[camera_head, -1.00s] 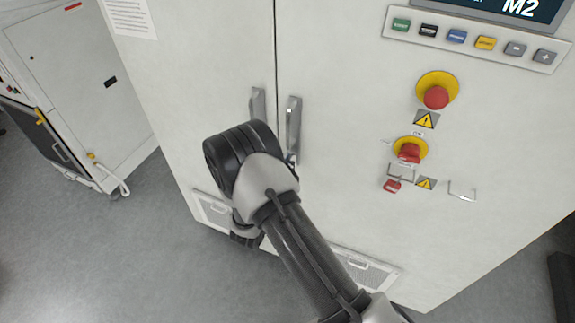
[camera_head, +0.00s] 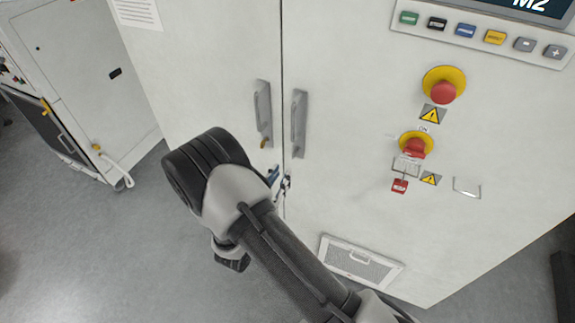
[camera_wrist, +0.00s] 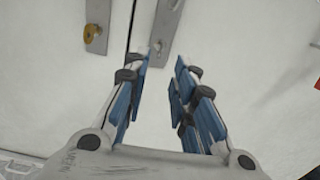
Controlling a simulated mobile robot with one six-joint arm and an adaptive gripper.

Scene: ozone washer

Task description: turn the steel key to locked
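Two grey door handles are on the white cabinet, the left one (camera_head: 262,110) and the right one (camera_head: 299,122). A brass-coloured key (camera_head: 263,143) is at the left handle's lower end and also shows in the wrist view (camera_wrist: 92,32). At the right handle's lower end, in the wrist view, is a small steel-coloured lock part (camera_wrist: 158,46); I cannot tell the key's shape or angle there. My gripper (camera_head: 279,179) is just below the right handle. In the wrist view, my gripper (camera_wrist: 162,62) has its blue-padded fingers apart, with nothing between them, pointing towards that lock part.
To the right on the cabinet are a red emergency button (camera_head: 444,92), a red switch (camera_head: 414,149) with a hanging red tag (camera_head: 400,186), and a row of coloured buttons. A vent (camera_head: 360,265) is low on the door. Grey floor lies left.

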